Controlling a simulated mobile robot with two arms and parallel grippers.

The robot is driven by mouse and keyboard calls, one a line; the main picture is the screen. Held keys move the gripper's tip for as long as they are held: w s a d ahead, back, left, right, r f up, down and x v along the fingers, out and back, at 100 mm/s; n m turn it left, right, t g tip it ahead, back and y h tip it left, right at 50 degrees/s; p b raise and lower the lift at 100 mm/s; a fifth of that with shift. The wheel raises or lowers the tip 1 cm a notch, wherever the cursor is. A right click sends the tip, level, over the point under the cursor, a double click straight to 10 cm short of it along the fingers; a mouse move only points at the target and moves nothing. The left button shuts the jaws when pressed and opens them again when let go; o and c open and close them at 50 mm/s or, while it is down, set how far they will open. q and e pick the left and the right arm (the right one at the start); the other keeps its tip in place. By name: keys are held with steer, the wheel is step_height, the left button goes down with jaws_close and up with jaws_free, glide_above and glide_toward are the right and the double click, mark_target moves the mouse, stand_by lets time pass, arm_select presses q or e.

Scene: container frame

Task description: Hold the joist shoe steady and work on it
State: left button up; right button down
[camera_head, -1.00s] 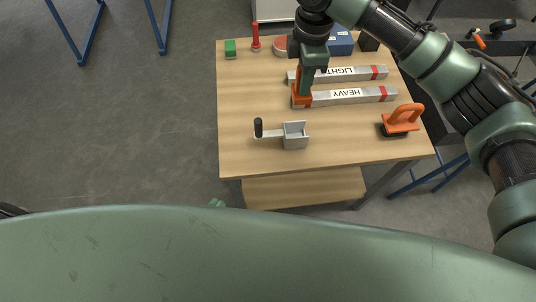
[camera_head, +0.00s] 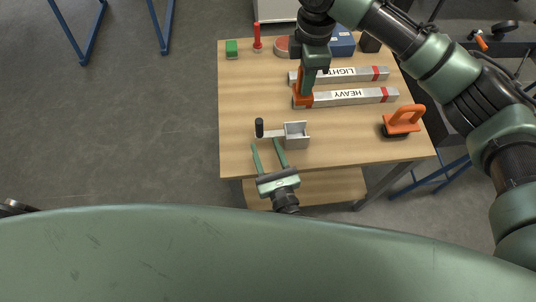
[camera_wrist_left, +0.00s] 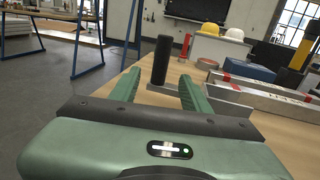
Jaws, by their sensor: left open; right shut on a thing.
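The joist shoe is the grey metal bracket (camera_head: 296,141) with an open box end, a flat strip to its left and an upright black grip (camera_head: 259,128). It lies near the table's front edge. In the left wrist view the black grip (camera_wrist_left: 161,60) stands ahead, between the finger lines. My left gripper (camera_head: 266,145) is open and empty, just in front of the strip and grip. My right gripper (camera_head: 304,88) is shut on an orange piece (camera_head: 301,101) at the left ends of the two bars. Its exact shape is partly hidden.
The bars marked LIGHT (camera_head: 350,75) and HEAVY (camera_head: 350,97) lie behind the shoe. An orange-handled block (camera_head: 404,120) is at right. The wooden table's left side (camera_head: 235,100) is clear.

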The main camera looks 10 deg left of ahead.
mark_target(257, 122)
arm_select(q)
steer(key=x, duration=0.9)
steer(key=shift+w+a, duration=0.1)
steer(key=shift+w, duration=0.2)
jaws_close()
stand_by(1.0)
